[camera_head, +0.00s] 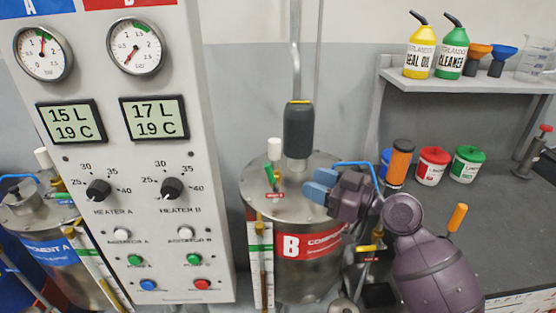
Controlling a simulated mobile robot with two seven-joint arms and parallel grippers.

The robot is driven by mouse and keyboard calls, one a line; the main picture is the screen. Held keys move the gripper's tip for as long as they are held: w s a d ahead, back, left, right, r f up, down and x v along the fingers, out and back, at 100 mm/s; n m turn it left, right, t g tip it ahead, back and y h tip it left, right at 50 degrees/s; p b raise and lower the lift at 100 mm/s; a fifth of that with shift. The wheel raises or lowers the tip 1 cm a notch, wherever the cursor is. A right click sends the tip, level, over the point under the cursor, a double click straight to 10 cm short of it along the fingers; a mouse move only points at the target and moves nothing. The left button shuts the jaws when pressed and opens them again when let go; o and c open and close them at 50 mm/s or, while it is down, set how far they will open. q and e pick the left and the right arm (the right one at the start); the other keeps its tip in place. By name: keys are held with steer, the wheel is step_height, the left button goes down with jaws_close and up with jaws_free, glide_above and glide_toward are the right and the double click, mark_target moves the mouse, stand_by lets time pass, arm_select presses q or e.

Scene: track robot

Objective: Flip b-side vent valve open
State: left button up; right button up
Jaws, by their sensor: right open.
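The B tank (308,262) is a steel drum with a red label marked B, standing right of the control panel. On its lid, at the left, a small valve with a green handle (270,178) stands above a red tag (275,195), whose text is too small to read. The handle looks near upright, tilted slightly. My right gripper (319,186) is over the right part of the lid, its blue fingertips pointing left toward the green handle. It is open and empty, a short way right of the handle. My left gripper is not in view.
The panel (125,220) with gauges and knobs fills the left. A bench (490,230) with tubs is at right.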

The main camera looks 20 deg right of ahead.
mark_target(269, 172)
steer(key=shift+n+g, duration=0.3)
steer(key=shift+n, duration=0.5)
steer(key=x, duration=0.3)
steer(key=p+x, duration=0.1)
steer(key=x, duration=0.2)
steer(key=s+a+p+x, duration=0.1)
steer(key=x, duration=0.2)
steer(key=shift+w+a+r, duration=0.15)
steer(key=shift+w+a, duration=0.1)
steer(key=shift+w, duration=0.1)
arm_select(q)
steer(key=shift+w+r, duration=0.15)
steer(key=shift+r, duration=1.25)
arm_select(e)
steer(key=shift+w+a, duration=0.4)
steer(key=shift+w, duration=0.05)
steer(key=shift+c, duration=0.3)
